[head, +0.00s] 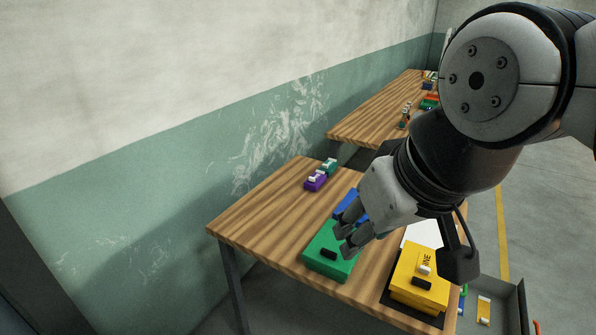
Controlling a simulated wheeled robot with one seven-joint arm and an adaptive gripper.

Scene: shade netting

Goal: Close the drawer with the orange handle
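A grey drawer (519,293) stands pulled out beside the right end of the near table, low in the bottom right corner. Small yellow, blue and green things lie in it. A small piece of its orange handle (536,327) shows at the bottom edge; the rest is cut off. My gripper (344,234) is over the near table, pointing left, above or close to a green box. Its fingers look apart with nothing between them. It is well to the left of the drawer, with the yellow box between.
The near wooden table (262,210) bears a green box (322,262), a blue box, a yellow box (410,296) on a dark base, and a purple block (315,182). A second table (372,115) stands behind. A wall runs along the left. Floor is clear at right.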

